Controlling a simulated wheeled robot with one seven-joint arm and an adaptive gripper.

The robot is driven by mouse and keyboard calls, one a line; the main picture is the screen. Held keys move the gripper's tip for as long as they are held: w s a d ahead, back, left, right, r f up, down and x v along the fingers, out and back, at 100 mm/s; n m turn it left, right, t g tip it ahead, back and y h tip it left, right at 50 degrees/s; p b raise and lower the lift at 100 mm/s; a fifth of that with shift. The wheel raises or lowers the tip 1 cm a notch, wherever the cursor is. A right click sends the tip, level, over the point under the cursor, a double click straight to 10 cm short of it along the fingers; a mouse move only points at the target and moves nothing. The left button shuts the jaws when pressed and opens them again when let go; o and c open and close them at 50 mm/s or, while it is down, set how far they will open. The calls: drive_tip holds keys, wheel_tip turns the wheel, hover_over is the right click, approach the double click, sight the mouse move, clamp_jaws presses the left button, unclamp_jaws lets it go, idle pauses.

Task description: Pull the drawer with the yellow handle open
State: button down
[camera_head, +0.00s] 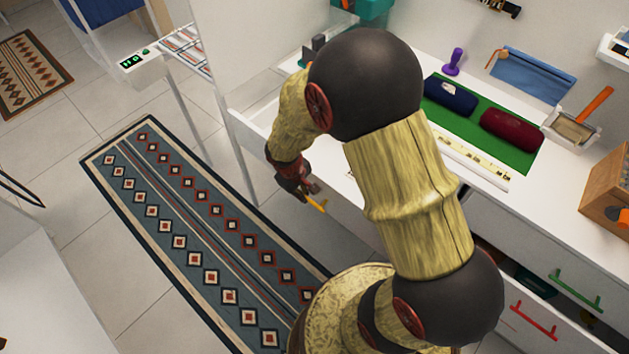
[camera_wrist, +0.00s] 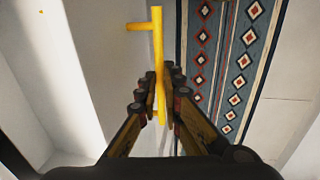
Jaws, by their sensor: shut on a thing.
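The yellow handle (camera_head: 318,204) shows just below my gripper (camera_head: 303,188) in the head view. In the wrist view the handle (camera_wrist: 158,50) is a yellow bar with a short post toward the pale surface on the left. My gripper (camera_wrist: 160,95) is shut on the lower part of the bar, with fingers on both sides. The white drawer front (camera_head: 347,208) is partly visible right of the handle in the head view. My arm hides much of the drawer, and I cannot tell exactly how far out it stands.
A drawer with a red handle (camera_head: 533,320) and a green handle (camera_head: 575,290) are at lower right. The white worktop holds a green mat (camera_head: 478,125) with rolled cloths. A patterned rug (camera_head: 205,235) lies on open floor to the left.

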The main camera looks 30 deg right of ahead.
drive_tip(key=shift+s+a, duration=0.25)
drive_tip(key=shift+a, duration=0.5)
drive_tip(key=shift+s+a, duration=0.3)
drive_tip(key=shift+a, duration=0.45)
drive_tip(key=shift+s+a, duration=0.25)
drive_tip(key=shift+a, duration=0.5)
drive_tip(key=c, duration=2)
unclamp_jaws()
drive_tip(key=shift+o, duration=0.4)
drive_tip(key=shift+r, duration=0.1)
wheel_tip(320, 180, up, 12)
drive_tip(key=a, duration=0.2)
drive_tip(key=shift+s+f, duration=0.25)
drive_tip(key=shift+s, duration=0.15)
drive_tip(key=shift+a, duration=0.1)
